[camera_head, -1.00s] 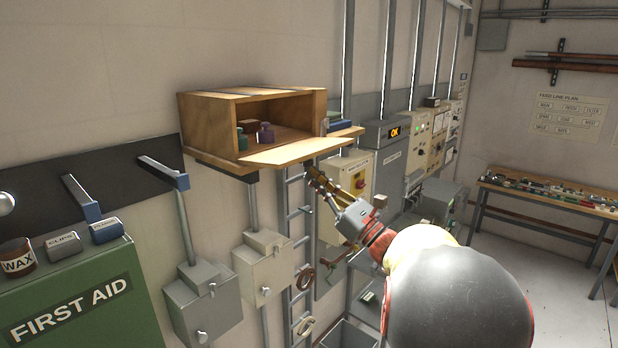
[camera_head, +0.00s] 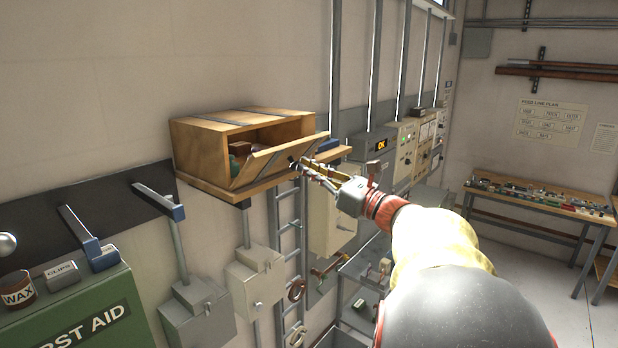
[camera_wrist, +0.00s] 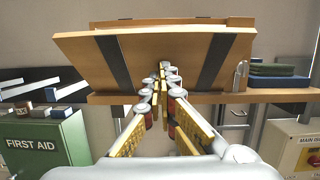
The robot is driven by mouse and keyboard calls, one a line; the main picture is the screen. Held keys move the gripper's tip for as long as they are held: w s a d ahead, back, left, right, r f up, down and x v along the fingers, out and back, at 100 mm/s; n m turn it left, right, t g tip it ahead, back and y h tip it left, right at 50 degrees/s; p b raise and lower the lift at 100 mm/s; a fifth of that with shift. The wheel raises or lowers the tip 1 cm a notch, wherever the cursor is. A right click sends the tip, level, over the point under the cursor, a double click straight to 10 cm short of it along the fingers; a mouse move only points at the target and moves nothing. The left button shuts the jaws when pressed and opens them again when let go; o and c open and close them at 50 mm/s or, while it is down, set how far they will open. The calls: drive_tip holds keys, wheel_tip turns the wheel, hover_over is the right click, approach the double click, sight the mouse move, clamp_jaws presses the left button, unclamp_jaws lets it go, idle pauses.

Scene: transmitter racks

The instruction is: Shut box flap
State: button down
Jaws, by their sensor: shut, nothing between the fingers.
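The wooden box (camera_head: 215,145) stands on a wall shelf (camera_head: 215,190). Its flap (camera_head: 278,160) is hinged at the lower front edge and tilted partly up, with a gap above it at the left showing the dark inside and a small greenish item (camera_head: 240,150). In the wrist view the flap (camera_wrist: 160,60) spans the picture, with two dark straps on it. My gripper (camera_head: 298,164) is shut and empty, its fingertips against or very near the outer face of the flap. In the wrist view the fingertips (camera_wrist: 163,68) meet at the middle of the flap.
Books (camera_wrist: 278,75) and a small clear item (camera_wrist: 240,75) stand on the shelf right of the box. A green first aid cabinet (camera_head: 75,310) is at the lower left.

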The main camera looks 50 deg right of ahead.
sight(299, 145)
drive_tip(key=shift+w+a+r, duration=0.1)
drive_tip(key=shift+w+r, duration=0.25)
drive_tip(key=shift+r, duration=0.3)
drive_tip(key=shift+w+d+r, duration=0.1)
drive_tip(key=shift+w+r, duration=0.2)
drive_tip(key=shift+r, duration=0.35)
drive_tip(key=shift+w+a+r, duration=0.1)
drive_tip(key=shift+w+r, duration=0.25)
drive_tip(key=shift+r, duration=0.3)
drive_tip(key=shift+w+a+r, duration=0.1)
drive_tip(key=shift+w+r, duration=0.85)
drive_tip(key=shift+w, duration=0.05)
